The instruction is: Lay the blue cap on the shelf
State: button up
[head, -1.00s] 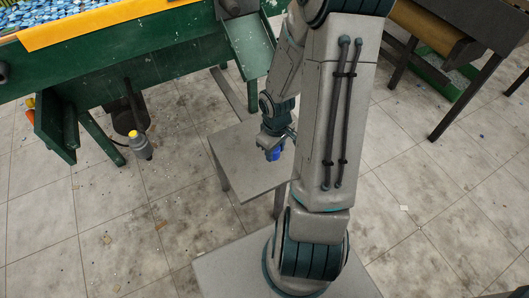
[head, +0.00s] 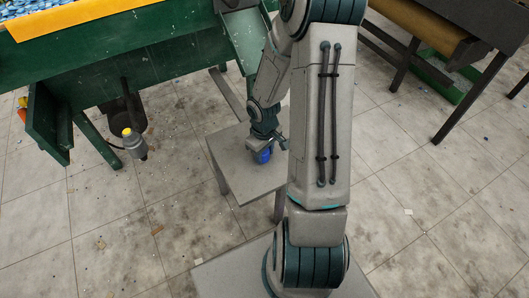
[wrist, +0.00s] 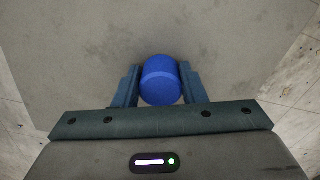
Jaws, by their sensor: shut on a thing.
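The blue cap (wrist: 161,80) is a short round cylinder held between the two fingers of my gripper (wrist: 160,88) in the wrist view. In the head view the cap (head: 263,156) shows small below my gripper (head: 266,146), over the grey shelf (head: 236,180). The shelf is a flat, square-topped grey surface on legs, and its top (wrist: 90,60) fills most of the wrist view. My gripper is shut on the cap. I cannot tell whether the cap touches the shelf top. My arm hides the right part of the shelf in the head view.
A green machine (head: 100,65) with an orange-edged tray of blue pieces stands at the back left, its chute (head: 244,40) close to my arm. A dark table (head: 450,30) stands at the back right. The shelf top around the cap looks clear.

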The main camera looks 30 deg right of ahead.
jog(key=shift+f, duration=0.25)
jog(key=o, duration=0.9)
jog(key=shift+r, duration=0.1)
jog(key=shift+o, duration=0.2)
notch_tip(320, 180, up, 13)
jog(key=p, duration=0.6)
jog(key=s+a+r+m, duration=0.2)
jog(key=s+a+r, duration=0.2)
jog(key=s+r, duration=0.2)
jog(key=s+a+r+m+t, duration=0.1)
jog(key=s+a+r, duration=0.4)
jog(key=r, duration=0.5)
jog(key=shift+s+r+m, duration=0.35)
jog(key=shift+s+m, duration=0.15)
jog(key=shift+s, duration=0.3)
